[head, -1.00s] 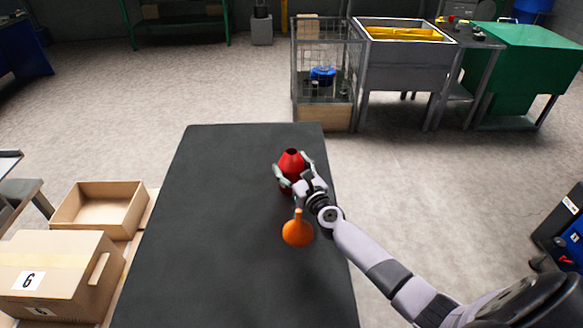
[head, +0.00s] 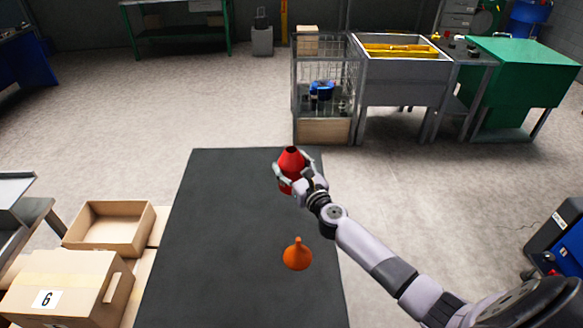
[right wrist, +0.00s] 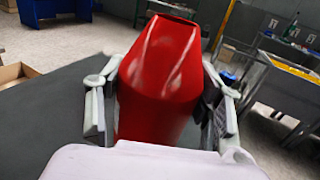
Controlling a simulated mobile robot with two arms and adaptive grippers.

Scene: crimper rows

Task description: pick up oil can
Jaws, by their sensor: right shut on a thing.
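The red oil can (head: 291,160) is in my right gripper (head: 291,175), over the far right part of the dark table (head: 225,230). In the right wrist view the oil can (right wrist: 160,75) stands between the two fingers of the right gripper (right wrist: 160,110), which are shut on its sides. Its top points up, slightly tilted. The can's lower part is hidden behind the gripper. It looks raised above the table top. My left gripper is not in view.
An orange funnel (head: 297,256) stands on the table nearer to me. An open cardboard box (head: 108,243) and a closed box marked 6 (head: 85,285) are at the left. A wire cage (head: 325,115) and a grey bin (head: 400,85) stand beyond the table. The table's left half is clear.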

